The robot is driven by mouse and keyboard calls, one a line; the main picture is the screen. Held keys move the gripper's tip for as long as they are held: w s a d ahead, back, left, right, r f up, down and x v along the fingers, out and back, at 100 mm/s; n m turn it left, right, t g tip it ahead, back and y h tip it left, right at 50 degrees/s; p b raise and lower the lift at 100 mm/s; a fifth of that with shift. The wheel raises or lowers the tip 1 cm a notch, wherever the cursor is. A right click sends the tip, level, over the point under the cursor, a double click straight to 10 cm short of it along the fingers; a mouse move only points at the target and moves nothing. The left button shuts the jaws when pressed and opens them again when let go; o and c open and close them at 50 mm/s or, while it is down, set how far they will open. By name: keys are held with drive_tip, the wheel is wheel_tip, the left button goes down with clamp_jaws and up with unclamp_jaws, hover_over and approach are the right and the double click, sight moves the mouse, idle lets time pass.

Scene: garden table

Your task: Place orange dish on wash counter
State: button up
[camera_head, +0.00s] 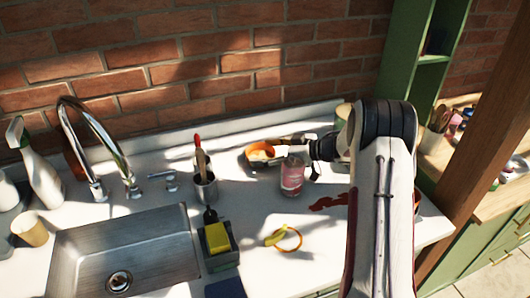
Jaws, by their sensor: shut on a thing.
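The orange dish (261,151) is a small round bowl with a pale patch inside, at the back of the white wash counter (330,235), right of the sink. My gripper (280,149) reaches in from the right, shut on the dish's right side. The jaws are small in this view and partly behind a pink can (292,176). I cannot tell whether the dish touches the counter or is held just above it.
The steel sink (125,255), faucet (105,150) and spray bottle (40,170) are further left. A yellow sponge (217,238) sits in a dark holder.

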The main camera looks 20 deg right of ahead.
drive_tip(key=shift+f, duration=0.15)
drive_tip(key=o, duration=0.9)
drive_tip(key=shift+r, duration=0.25)
drive_tip(key=shift+s+d+r, duration=0.25)
drive_tip(key=shift+s+d, duration=0.2)
drive_tip(key=shift+d, duration=0.1)
drive_tip(key=shift+s+d+r, duration=0.5)
drive_tip(key=shift+s+r, duration=0.05)
drive_tip(key=shift+r, duration=0.05)
wheel_tip(320, 180, up, 4)
drive_tip(key=shift+r, duration=1.2)
